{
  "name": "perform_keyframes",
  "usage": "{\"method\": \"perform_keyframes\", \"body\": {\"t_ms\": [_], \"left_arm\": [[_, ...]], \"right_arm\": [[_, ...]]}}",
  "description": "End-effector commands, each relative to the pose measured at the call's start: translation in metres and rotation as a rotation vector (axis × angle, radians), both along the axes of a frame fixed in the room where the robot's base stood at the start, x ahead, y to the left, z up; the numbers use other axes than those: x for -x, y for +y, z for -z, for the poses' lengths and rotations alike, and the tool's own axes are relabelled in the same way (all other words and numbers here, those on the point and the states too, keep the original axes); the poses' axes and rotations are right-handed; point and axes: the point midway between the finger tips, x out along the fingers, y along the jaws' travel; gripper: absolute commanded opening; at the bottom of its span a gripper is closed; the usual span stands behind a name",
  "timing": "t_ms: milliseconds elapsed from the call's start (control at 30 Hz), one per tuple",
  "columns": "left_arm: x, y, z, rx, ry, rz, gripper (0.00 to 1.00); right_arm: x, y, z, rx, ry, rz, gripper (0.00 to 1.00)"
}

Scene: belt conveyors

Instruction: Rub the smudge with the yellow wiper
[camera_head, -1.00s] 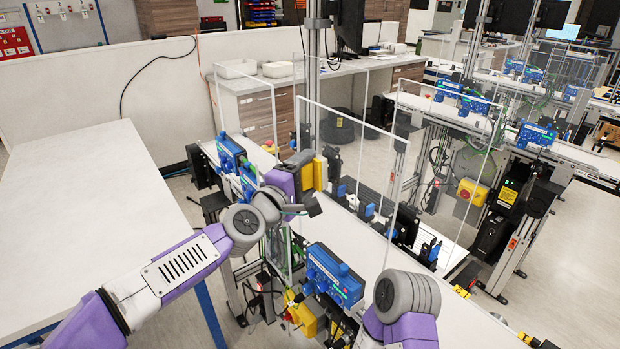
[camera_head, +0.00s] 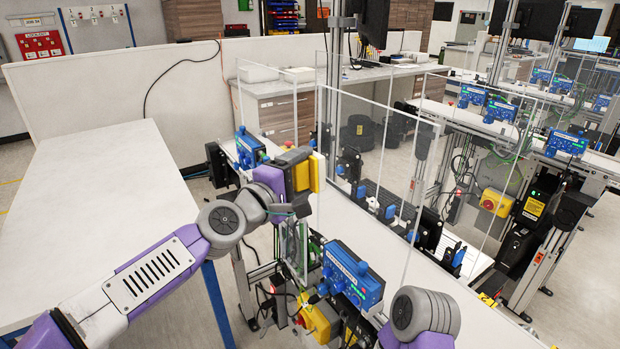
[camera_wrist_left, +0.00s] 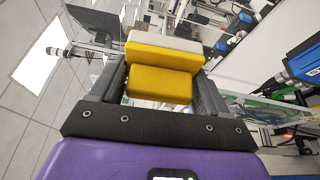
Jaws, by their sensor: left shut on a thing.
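The yellow wiper (camera_head: 317,172) is held upright between the fingers of my left gripper (camera_head: 298,175), left of the clear upright panel (camera_head: 375,150) at the belt conveyor. The left wrist view shows the wiper's yellow body (camera_wrist_left: 158,82) between the two dark fingers of the left gripper (camera_wrist_left: 160,85), with a pale pad (camera_wrist_left: 165,43) on its far side. In the head view I cannot tell whether the wiper touches the panel. I cannot make out the smudge. Of my right arm only a grey and purple part shows at the bottom right; its gripper is out of view.
A white table (camera_head: 100,220) lies on the left and is bare. Blue control boxes (camera_head: 352,275) are mounted along the conveyor's near side, close below my left gripper. More clear panels stand to the right. A drawer cabinet (camera_head: 285,110) stands behind.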

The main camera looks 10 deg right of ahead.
Motion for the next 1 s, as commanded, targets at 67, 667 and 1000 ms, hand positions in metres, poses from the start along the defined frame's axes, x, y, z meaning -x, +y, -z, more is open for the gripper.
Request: {"method": "perform_keyframes", "body": {"t_ms": [67, 667, 1000], "left_arm": [[0.0, 0.0, 0.0, 0.001, 0.001, 0.001, 0.47], [0.009, 0.027, 0.002, 0.001, 0.0, -0.002, 0.47], [0.01, 0.029, -0.001, 0.001, 0.0, 0.0, 0.47]], "right_arm": [[0.0, 0.0, 0.0, 0.0, 0.0, 0.0, 0.43], [0.0, 0.001, 0.024, -0.001, -0.001, -0.001, 0.43], [0.0, 0.0, 0.024, 0.001, 0.001, 0.001, 0.43]]}}
